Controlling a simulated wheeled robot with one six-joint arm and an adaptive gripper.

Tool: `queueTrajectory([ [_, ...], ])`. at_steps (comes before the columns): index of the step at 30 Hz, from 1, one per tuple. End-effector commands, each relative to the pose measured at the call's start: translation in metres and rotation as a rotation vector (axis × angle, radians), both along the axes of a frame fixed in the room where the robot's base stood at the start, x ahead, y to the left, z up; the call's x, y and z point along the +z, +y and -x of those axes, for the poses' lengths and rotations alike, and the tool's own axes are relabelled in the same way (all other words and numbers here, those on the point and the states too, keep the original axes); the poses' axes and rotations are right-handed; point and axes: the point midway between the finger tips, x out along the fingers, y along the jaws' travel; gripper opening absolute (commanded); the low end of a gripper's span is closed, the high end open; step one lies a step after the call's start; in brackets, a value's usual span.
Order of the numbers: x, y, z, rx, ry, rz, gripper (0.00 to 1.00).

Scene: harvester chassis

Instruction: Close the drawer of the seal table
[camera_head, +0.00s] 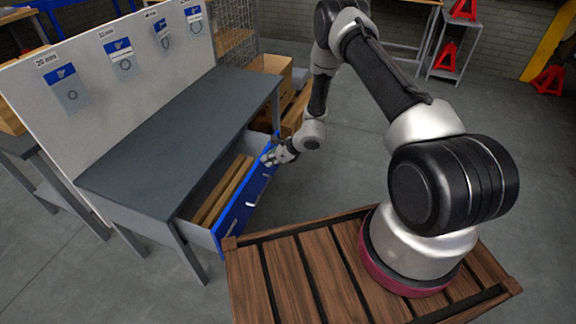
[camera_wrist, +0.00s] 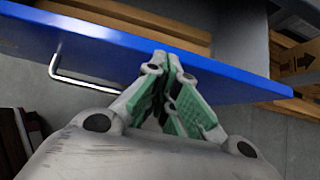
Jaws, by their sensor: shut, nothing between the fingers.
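The seal table (camera_head: 180,130) has a dark grey top and stands left of centre in the head view. Its drawer (camera_head: 236,206) is pulled out, with a blue front and wooden pieces (camera_head: 225,190) inside. My gripper (camera_head: 268,158) is at the far end of the drawer front, near its top edge. In the wrist view the blue front (camera_wrist: 230,82) crosses the picture, with a metal handle (camera_wrist: 85,80) to the left. My gripper's fingertips (camera_wrist: 164,62) are together and empty, right at the blue front. Whether they touch it is hard to tell.
A white panel (camera_head: 100,75) with hanging seal packets stands behind the table. Cardboard boxes (camera_head: 272,66) lie beyond the table's far end. A shelf with red stands (camera_head: 446,56) is at the back right. The floor around the drawer is clear.

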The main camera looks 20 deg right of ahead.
Motion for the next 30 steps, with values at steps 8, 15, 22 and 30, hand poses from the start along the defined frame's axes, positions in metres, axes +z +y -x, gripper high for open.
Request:
queueTrajectory([
  [8,0.0,0.06,-0.043,0.003,-0.002,0.0,0.0],
  [15,-0.001,0.084,-0.06,0.0,0.001,0.001,0.0],
  [22,-0.001,0.089,-0.065,-0.001,0.002,0.001,0.0],
  [30,-0.001,0.089,-0.065,0.0,0.002,0.001,0.0],
])
